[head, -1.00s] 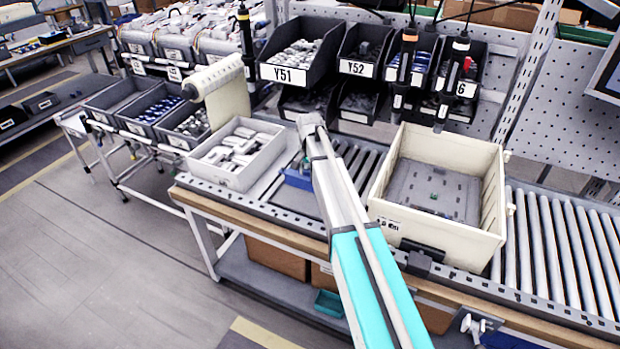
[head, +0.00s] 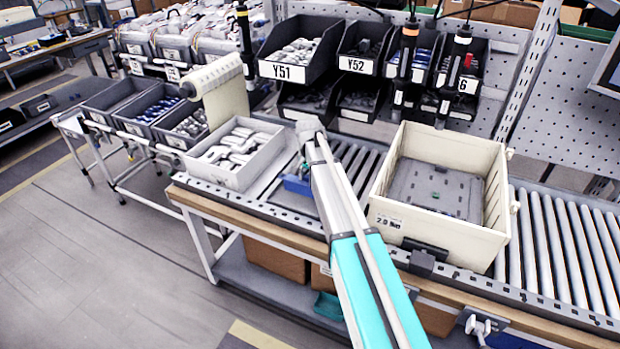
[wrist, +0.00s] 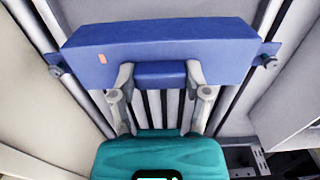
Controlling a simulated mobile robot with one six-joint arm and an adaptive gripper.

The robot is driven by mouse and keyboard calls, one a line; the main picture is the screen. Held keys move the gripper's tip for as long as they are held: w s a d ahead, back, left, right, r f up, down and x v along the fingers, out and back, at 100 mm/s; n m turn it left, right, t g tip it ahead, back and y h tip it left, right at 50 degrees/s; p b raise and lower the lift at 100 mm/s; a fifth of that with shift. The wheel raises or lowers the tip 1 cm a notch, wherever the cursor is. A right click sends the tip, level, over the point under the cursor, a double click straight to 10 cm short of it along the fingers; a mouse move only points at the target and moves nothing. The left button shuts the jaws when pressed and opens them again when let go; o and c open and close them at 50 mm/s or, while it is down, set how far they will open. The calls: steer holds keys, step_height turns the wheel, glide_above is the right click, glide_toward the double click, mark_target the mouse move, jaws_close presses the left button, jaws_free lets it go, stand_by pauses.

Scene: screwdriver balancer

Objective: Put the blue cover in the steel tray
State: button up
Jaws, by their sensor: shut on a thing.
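The blue cover (wrist: 160,50) is a long box-like piece with small pegs at both ends. It spans the top of the wrist view and partly shows in the head view (head: 297,185), left of my arm. My gripper (wrist: 161,74) is shut on a smaller blue section at the cover's near side, with one finger on each side. A flat grey metal surface (head: 290,208), likely the steel tray, lies on the conveyor below and around the cover. My arm hides part of it. I cannot tell whether the cover touches it.
A cream bin (head: 400,222) with a grey insert stands right of my arm. A grey bin (head: 215,172) of white parts stands at the left. Labelled dark bins (head: 290,72) sit behind, and tools hang above the conveyor. Bare rollers (head: 560,245) lie at the far right.

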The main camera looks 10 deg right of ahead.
steer(key=shift+f+b, duration=2.25)
steer(key=shift+f, duration=0.35)
steer(key=o, duration=1.4)
